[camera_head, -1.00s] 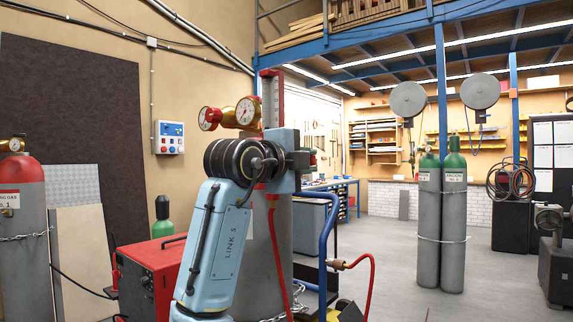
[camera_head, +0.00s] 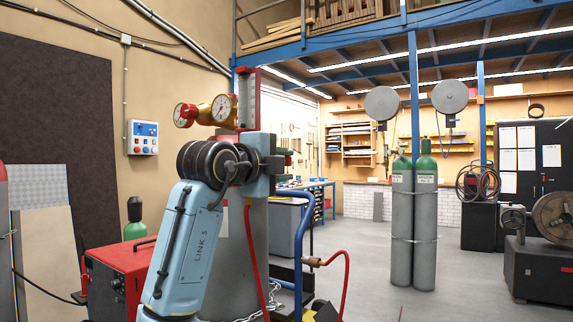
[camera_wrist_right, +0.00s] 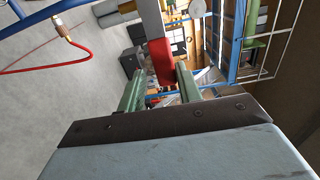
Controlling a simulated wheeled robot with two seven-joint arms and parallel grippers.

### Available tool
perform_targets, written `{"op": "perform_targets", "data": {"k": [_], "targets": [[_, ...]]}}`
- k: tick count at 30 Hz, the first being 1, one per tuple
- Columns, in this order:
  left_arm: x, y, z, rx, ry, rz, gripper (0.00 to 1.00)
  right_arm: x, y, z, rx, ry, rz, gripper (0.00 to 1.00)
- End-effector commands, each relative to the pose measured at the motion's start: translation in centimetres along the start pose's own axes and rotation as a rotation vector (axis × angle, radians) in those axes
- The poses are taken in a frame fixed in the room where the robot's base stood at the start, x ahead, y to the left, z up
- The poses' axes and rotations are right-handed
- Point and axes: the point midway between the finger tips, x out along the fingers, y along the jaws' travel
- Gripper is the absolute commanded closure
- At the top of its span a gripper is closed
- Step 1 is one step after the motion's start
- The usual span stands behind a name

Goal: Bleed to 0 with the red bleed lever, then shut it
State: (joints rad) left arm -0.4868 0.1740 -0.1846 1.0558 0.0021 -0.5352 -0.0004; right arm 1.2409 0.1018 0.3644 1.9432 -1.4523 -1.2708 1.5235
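A brass regulator (camera_head: 205,111) with two dials sits above the tall grey cylinder (camera_head: 230,245). The needles are too small to read. My right gripper (camera_head: 288,158) is beside the cylinder's top, mostly hidden by its own wrist. In the right wrist view its two green fingers (camera_wrist_right: 160,85) stand apart. A red end piece (camera_wrist_right: 161,60) on a pale grey bar shows between them, close to the right finger; I cannot tell whether they touch. I cannot tell for sure whether this piece is the bleed lever. No lever shows clearly in the head view. My left gripper is out of view.
A red and pale upright gauge column (camera_head: 247,100) stands behind the regulator. A red machine (camera_head: 120,280) is at lower left. A blue cart handle (camera_head: 299,240) and red hose (camera_head: 345,275) are right of the cylinder. Two green-topped cylinders (camera_head: 413,220) stand farther back on open floor.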

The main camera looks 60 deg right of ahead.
Motion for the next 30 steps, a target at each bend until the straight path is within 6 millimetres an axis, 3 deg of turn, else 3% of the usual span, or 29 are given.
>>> {"op": "perform_targets", "data": {"k": [1, 2, 10, 14, 30], "targets": [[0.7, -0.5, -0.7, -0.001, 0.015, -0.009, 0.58, 0.0, 0.6, 0.0, 0.000, 0.000, 0.003, 0.62], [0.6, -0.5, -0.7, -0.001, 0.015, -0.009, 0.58, 0.0, 0.5, 0.0, 0.000, -0.001, 0.002, 0.58], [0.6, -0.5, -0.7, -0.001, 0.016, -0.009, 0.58, 0.1, 0.3, 0.0, 0.000, -0.002, -0.003, 0.58], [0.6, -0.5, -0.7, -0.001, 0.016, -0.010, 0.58, -0.8, 0.2, 0.1, 0.000, -0.006, -0.005, 0.58], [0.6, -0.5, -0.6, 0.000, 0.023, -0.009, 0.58, -11.1, 0.6, 0.0, 0.000, -0.005, 0.004, 0.58]]}}
